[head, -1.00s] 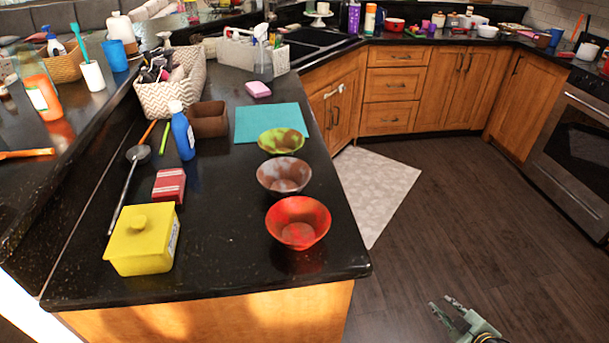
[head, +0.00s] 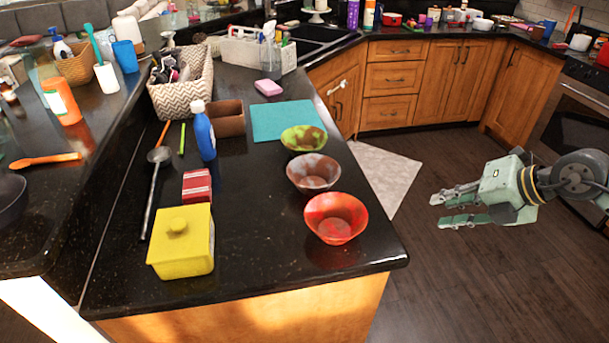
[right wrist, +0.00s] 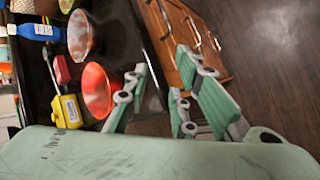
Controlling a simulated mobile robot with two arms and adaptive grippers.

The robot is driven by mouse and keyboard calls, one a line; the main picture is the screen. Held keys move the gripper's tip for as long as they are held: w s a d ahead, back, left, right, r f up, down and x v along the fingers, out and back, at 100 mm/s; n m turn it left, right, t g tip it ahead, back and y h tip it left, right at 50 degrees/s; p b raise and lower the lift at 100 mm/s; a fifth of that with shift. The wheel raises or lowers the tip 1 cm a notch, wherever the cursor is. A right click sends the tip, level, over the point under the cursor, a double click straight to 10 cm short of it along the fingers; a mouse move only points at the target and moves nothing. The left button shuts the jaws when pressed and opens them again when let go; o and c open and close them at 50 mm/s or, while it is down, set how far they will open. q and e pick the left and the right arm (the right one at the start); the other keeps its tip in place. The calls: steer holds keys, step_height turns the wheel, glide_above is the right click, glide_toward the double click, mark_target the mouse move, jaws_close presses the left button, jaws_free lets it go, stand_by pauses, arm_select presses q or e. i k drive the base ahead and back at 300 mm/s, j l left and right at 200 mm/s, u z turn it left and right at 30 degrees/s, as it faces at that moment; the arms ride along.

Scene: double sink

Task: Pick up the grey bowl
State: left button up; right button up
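The grey bowl (head: 313,172), grey with brownish patches, stands upright on the black counter between a green bowl (head: 303,139) and a red bowl (head: 336,217). It also shows at the upper left of the right wrist view (right wrist: 83,36), with the red bowl (right wrist: 97,90) nearer. My right gripper (head: 442,209) is open and empty, over the floor side to the right of the bowls and apart from them. Its spread fingers show in the right wrist view (right wrist: 161,82). My left gripper is not in view.
A yellow lidded box (head: 182,242), a red box (head: 197,185), a blue bottle (head: 204,135) and a brown container (head: 229,118) stand left of the bowls. A teal mat (head: 287,119) lies behind them. Open floor (head: 440,280) is right of the counter.

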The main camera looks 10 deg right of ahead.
mark_target(313, 174)
steer(key=i+j, duration=0.2)
steer(key=j, duration=0.15)
steer(key=i+j, duration=0.15)
steer(key=j, duration=0.15)
steer(key=i+j, duration=0.2)
steer(key=j, duration=0.15)
